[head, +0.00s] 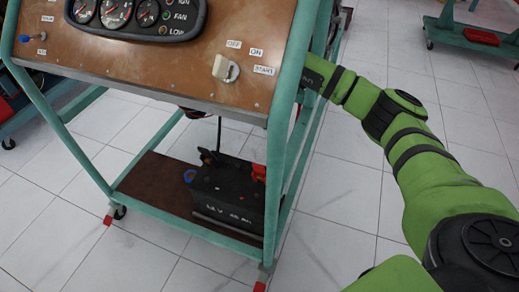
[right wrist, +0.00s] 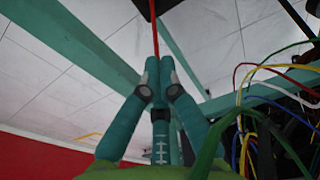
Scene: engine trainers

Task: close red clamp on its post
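The red clamp (head: 259,172) is at the right end of the black battery (head: 232,195), on the trainer's lower shelf. It is small here, and I cannot tell whether it sits around its post or how far it is open. My right arm reaches in behind the trainer's right upright, so its gripper is hidden in the head view. In the right wrist view my right gripper (right wrist: 159,68) has its teal fingertips together. A thin red cable (right wrist: 155,35) runs up from the tips; I cannot tell whether it is held or passes behind. My left gripper is not in view.
The trainer's teal frame (head: 282,120) and gauge panel (head: 150,60) stand above the battery. A black clamp (head: 209,157) is at the battery's left. Coloured wires (right wrist: 265,115) hang close right of my right gripper. Tiled floor is free right of the trainer.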

